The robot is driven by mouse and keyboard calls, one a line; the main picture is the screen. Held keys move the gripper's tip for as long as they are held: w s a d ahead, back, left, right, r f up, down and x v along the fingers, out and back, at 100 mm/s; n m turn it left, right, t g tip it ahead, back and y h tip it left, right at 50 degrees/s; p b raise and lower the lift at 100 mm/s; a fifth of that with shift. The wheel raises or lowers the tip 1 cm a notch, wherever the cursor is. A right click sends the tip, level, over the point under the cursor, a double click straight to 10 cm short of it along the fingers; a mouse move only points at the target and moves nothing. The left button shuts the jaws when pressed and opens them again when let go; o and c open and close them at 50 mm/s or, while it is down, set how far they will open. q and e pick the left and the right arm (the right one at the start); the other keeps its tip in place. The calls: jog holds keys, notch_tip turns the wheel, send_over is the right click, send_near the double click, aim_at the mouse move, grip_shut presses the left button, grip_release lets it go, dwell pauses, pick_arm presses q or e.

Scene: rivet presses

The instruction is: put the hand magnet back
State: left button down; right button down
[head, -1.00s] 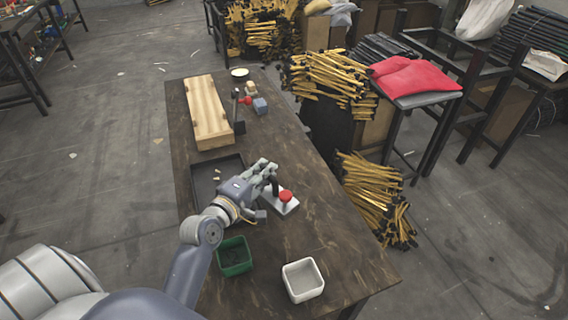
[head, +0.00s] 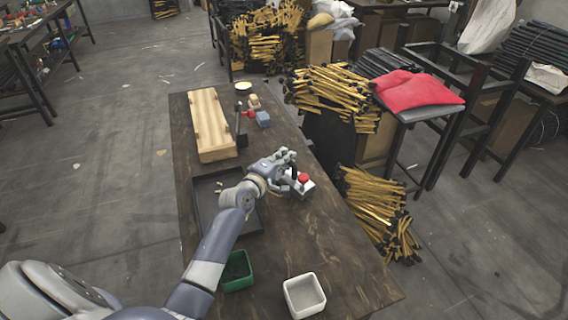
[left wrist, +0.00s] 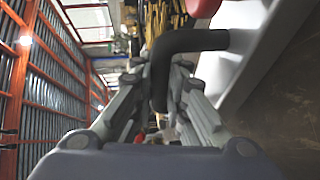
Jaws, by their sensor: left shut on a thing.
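The hand magnet (head: 306,189) has a pale plate, a red knob and a black handle. My left gripper (head: 290,165) is shut on its black handle, above the right part of the table. In the left wrist view the black handle (left wrist: 188,42) crosses between the gripper's fingers (left wrist: 164,95). The pale plate (left wrist: 250,45) and part of the red knob (left wrist: 203,7) show beside it. I cannot tell how far the plate is above the table. My right gripper is not in view.
A dark shallow tray (head: 206,213) with small bits lies left of my gripper. A green bin (head: 238,284) and a white bin (head: 304,297) stand nearer. A wooden box (head: 211,120), a blue block (head: 263,119) and small items stand farther back. The table's right front is clear.

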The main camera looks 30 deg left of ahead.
pick_arm(q)
jog(key=shift+a+f, duration=0.1)
jog(key=shift+f, duration=0.6)
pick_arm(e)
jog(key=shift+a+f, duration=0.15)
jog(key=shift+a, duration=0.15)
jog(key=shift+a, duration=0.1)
pick_arm(q)
jog(key=shift+f, duration=0.1)
jog(key=c, duration=1.6)
grip_release()
jog(key=shift+f, duration=0.1)
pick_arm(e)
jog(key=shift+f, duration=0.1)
